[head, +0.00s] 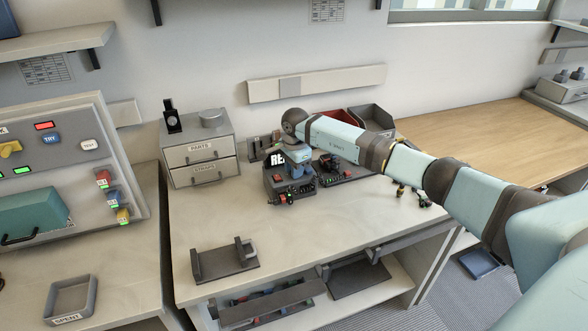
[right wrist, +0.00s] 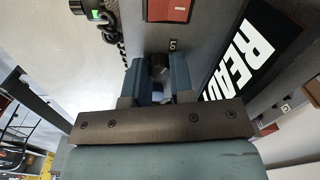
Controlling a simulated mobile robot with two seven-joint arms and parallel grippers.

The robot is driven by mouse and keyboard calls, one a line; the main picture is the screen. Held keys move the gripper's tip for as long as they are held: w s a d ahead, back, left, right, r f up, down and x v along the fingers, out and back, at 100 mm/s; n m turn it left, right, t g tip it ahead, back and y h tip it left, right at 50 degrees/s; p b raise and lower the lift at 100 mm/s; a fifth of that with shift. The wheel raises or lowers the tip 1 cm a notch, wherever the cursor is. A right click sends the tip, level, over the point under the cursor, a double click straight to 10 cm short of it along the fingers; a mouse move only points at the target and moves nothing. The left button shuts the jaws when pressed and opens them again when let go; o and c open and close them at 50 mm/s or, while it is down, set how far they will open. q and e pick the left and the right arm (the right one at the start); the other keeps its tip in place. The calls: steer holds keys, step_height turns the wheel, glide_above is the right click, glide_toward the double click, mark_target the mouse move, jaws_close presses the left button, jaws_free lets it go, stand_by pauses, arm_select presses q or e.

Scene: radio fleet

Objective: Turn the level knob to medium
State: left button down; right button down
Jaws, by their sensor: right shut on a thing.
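My right gripper (head: 297,166) comes down over a dark box-shaped radio unit (head: 273,183) on the middle bench in the head view. In the right wrist view my gripper (right wrist: 160,70) has its blue fingers on either side of a small dark knob (right wrist: 158,61), and it is shut on it. A label reading "LO" shows on the panel just beyond the knob. The knob's pointer is hidden, so its setting cannot be told. My left gripper is in neither view.
A black sign with white letters (right wrist: 250,45) stands close beside my right fingers. A coiled black cord (right wrist: 112,30) hangs on the other side. A grey drawer cabinet (head: 201,155) and an empty dark cradle (head: 225,263) stand on the bench. The front middle is clear.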

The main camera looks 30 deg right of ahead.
steer(key=shift+m, duration=1.3)
steer(key=m+p, duration=0.1)
steer(key=m, duration=0.5)
steer(key=shift+r, duration=0.1)
steer(key=shift+m, duration=1.5)
steer(key=c, duration=1)
jaws_free()
